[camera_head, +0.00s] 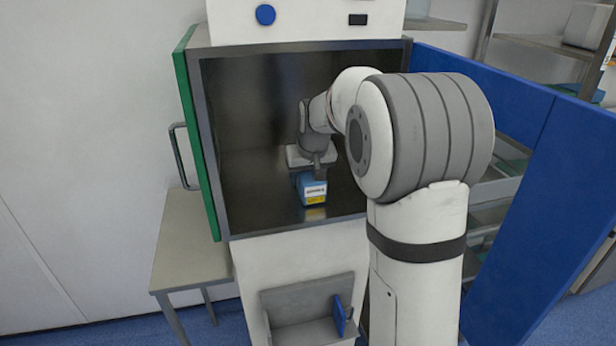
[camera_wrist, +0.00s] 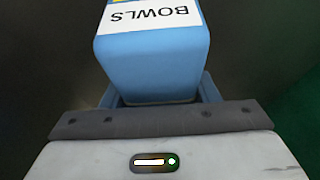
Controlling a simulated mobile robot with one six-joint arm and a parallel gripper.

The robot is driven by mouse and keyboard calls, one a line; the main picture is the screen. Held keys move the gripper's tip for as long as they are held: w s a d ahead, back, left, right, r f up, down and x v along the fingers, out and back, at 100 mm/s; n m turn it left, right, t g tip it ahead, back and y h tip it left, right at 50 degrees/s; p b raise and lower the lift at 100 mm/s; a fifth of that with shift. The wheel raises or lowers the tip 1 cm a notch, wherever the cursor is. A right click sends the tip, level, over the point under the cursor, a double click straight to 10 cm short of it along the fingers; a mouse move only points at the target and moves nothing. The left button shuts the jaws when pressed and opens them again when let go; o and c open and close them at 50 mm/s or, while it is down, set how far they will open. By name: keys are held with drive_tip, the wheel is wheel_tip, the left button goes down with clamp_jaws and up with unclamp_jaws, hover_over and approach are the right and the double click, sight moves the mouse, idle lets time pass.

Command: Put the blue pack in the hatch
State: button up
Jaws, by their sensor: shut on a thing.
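The blue pack (camera_head: 311,188) has a white and yellow label and is inside the hatch (camera_head: 240,130), low in its dark chamber near the front edge. In the wrist view the pack (camera_wrist: 152,62) fills the top middle, and its label reads "BOWLS". My gripper (camera_head: 311,172) reaches into the hatch from the right and is shut on the pack from above. In the wrist view the fingers (camera_wrist: 158,92) show on both sides of the pack. I cannot tell whether the pack's underside touches the hatch floor.
The green-edged hatch door (camera_head: 196,140) stands open at the left. A blue panel (camera_head: 540,150) stands at the right. A small table (camera_head: 185,240) is beside the hatch on the left. A grey tray-like holder (camera_head: 305,305) with a blue piece is below the opening.

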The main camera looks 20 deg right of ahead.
drive_tip(key=shift+f, duration=0.1)
drive_tip(key=o, duration=1.1)
